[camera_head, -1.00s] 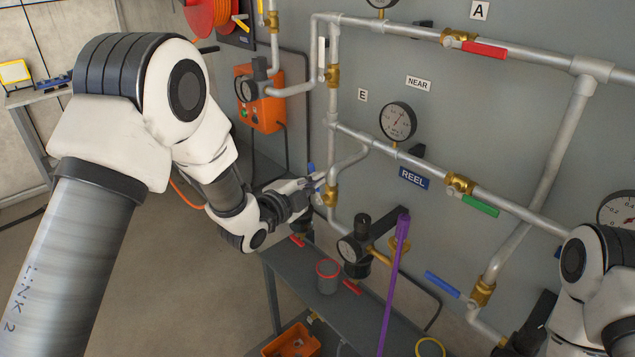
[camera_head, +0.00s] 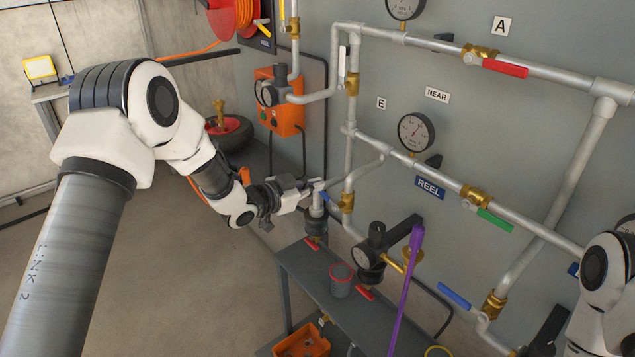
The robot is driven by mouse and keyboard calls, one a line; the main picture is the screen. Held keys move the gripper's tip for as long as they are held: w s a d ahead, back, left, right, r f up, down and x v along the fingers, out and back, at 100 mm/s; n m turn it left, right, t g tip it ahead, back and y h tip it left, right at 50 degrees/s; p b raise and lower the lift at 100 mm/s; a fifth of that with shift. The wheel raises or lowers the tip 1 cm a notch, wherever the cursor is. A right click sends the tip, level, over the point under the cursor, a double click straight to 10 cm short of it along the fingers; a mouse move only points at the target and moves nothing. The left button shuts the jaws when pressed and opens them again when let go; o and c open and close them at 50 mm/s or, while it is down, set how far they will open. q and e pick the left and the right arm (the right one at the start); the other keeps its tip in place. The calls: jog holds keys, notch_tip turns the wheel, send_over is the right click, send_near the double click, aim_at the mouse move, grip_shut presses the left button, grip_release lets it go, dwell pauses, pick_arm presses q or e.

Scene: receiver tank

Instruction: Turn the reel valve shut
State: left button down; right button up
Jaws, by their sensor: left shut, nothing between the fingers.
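A blue REEL sign (camera_head: 429,187) is on the grey panel. A brass valve with a green handle (camera_head: 494,220) sits to its right on the sloping pipe. Another brass valve (camera_head: 347,202) is on the upright pipe left of the sign, with a small blue handle (camera_head: 327,198) partly hidden by my gripper. My left gripper (camera_head: 315,187) is shut and empty beside this blue handle. I cannot tell whether they touch. Part of my right arm shows at the right edge; its gripper is not in view.
A red-handled valve (camera_head: 504,68) is at the top, and a lower blue-handled valve (camera_head: 454,295) is at the right. A purple bar (camera_head: 406,290) stands before the panel. A grey bench (camera_head: 318,275) with a grey cup (camera_head: 341,281) is below. Open floor is at left.

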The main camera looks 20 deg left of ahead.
pick_arm(q)
jog(key=shift+w+a+f+b, duration=0.1)
jog(key=shift+a+f+b, duration=0.1)
jog(key=shift+f, duration=0.2)
jog(key=shift+w+a+f+b, duration=0.1)
jog(key=shift+a+f+b, duration=0.05)
jog(key=shift+f, duration=0.35)
